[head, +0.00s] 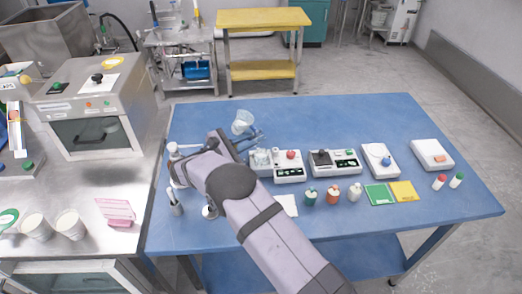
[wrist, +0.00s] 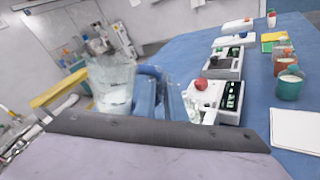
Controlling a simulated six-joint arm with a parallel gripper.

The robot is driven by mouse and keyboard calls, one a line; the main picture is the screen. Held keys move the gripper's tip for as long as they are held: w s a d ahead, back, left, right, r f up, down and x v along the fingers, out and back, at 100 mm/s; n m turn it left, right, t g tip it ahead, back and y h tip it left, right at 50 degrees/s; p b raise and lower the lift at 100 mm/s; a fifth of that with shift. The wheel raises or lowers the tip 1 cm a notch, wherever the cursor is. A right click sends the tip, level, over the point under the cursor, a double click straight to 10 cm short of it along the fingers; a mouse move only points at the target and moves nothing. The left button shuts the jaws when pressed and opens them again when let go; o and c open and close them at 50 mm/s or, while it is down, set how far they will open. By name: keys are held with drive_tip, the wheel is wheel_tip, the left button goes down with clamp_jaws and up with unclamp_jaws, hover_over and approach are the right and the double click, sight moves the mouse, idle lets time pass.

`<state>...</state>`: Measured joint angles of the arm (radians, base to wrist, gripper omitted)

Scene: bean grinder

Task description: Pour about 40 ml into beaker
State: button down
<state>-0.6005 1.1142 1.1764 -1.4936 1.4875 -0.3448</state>
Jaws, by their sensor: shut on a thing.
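My gripper (head: 250,138) is shut on a clear jug (head: 242,122) near the table's far left part. The jug looks tilted in the head view. In the wrist view the jug (wrist: 111,82) stands left of the blue fingers (wrist: 152,92), and cloudy clear contents show in its lower part; the exact level is hard to read. A clear beaker (head: 260,158) stands at the left end of a white device with a red knob (head: 289,166), below and right of the jug in the head view. In the wrist view the beaker is mostly hidden behind the fingers.
A second device (head: 334,162), a white scale-like unit (head: 380,160) and another box (head: 432,154) stand to the right on the blue table (head: 330,115). Several small bottles (head: 333,193) stand in front. The table's far part is clear.

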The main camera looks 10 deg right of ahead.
sight(253, 126)
drive_tip(key=r+n, duration=0.1)
drive_tip(key=r+n+p, duration=0.1)
drive_tip(key=r, duration=0.1)
drive_tip(key=r+n+p, duration=0.1)
drive_tip(key=shift+w+a+r+h, duration=0.3)
drive_tip(key=shift+w+r, duration=0.05)
drive_tip(key=shift+w+a+r+n+h+p, duration=0.15)
drive_tip(key=shift+r+n+p, duration=0.2)
drive_tip(key=shift+r+n, duration=0.3)
drive_tip(key=shift+w+a+r+n+h+p, duration=0.15)
drive_tip(key=shift+r+n+p, duration=0.15)
drive_tip(key=shift+r+n, duration=0.3)
drive_tip(key=shift+f, duration=0.1)
